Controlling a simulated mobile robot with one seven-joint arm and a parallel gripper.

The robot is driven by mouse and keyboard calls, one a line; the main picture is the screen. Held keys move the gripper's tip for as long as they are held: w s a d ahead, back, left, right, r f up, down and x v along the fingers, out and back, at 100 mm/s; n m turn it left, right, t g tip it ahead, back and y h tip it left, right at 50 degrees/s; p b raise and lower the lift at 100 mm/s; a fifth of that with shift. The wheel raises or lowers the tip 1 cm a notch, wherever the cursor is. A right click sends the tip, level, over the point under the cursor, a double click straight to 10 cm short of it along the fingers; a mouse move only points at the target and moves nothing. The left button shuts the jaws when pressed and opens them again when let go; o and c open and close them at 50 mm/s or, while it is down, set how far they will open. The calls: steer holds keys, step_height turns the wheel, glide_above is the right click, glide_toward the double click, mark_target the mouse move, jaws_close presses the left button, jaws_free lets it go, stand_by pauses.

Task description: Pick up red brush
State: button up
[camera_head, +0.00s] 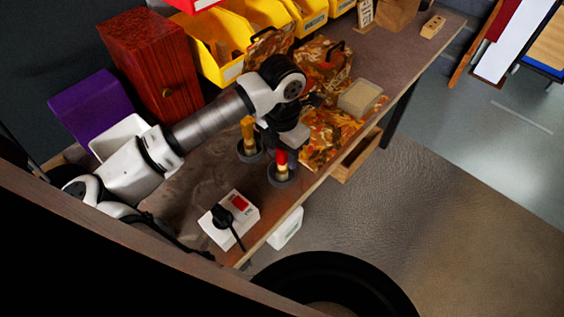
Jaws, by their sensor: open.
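The red brush (282,158) stands upright in a dark round holder (276,182) near the front edge of the bench. It has a red upper part and a yellowish lower part. My gripper (279,149) is open and points down right at the top of the red brush. The arm partly hides the brush's upper end. I cannot tell whether the fingers are around it or just above it.
A yellow brush (248,132) stands in a second dark holder (249,152) close by on the left. A white device with a black cable (229,219) sits near the front edge. A camouflage-patterned cloth (322,138), a translucent box (359,99) and yellow bins (215,47) lie further back.

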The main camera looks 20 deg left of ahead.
jaws_close()
stand_by(0.3)
steer(key=shift+r, duration=0.1)
step_height(320, 180, up, 20)
steer(key=b, duration=0.3)
